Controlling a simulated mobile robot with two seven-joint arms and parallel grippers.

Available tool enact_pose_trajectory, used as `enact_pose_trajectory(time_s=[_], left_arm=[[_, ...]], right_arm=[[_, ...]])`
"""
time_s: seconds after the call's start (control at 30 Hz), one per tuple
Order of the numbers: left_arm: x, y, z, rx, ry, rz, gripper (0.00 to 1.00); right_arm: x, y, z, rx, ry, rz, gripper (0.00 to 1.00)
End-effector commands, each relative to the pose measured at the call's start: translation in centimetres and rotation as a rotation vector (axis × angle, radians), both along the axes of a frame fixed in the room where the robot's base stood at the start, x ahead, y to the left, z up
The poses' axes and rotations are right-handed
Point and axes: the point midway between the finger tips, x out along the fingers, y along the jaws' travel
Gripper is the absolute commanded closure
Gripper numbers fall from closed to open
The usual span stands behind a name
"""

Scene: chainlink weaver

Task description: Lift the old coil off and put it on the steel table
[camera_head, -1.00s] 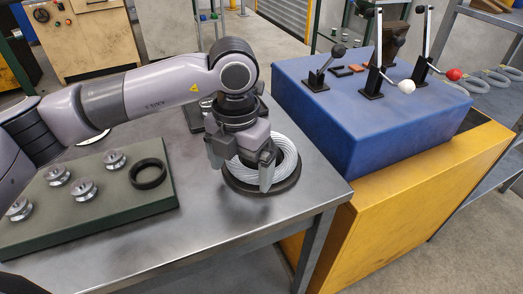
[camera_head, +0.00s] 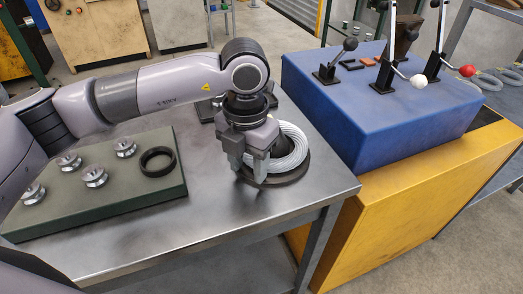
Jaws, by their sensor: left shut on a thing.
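The old coil (camera_head: 291,150) is a ring of pale grey wire at the right end of the steel table (camera_head: 245,222). It sits on or just over a round black base (camera_head: 292,178); I cannot tell whether there is a gap. My left gripper (camera_head: 249,179) comes down from above at the coil's left side and is shut on it. My right gripper is not in view.
A green board (camera_head: 100,205) with several metal rollers and a black ring (camera_head: 158,161) lies on the table to the left. A blue block (camera_head: 370,115) with levers stands on a yellow cabinet (camera_head: 420,195) at right. Bare steel shows in front of the gripper.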

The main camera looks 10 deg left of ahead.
Motion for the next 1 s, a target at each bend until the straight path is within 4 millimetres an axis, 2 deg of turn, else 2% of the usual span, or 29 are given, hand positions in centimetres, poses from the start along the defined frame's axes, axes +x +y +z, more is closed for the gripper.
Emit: enact_pose_trajectory(time_s=[0.03, 0.27, 0.47, 0.67, 1.0], left_arm=[[0.6, -0.2, 0.4, -0.011, -0.022, 0.007, 1.0], [0.7, -0.2, 1.6, -0.015, -0.027, 0.009, 1.0], [0.7, -0.2, 4.6, -0.016, -0.032, 0.01, 1.0], [0.5, -0.2, 8.8, -0.012, -0.024, 0.006, 1.0], [0.3, -0.1, 17.2, -0.008, -0.019, 0.006, 1.0]], right_arm=[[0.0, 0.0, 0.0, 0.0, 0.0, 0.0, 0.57], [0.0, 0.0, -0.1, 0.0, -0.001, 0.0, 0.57], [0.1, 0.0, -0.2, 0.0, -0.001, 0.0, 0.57], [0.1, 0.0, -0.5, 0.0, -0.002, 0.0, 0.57], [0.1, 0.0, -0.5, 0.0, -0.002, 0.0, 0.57]])
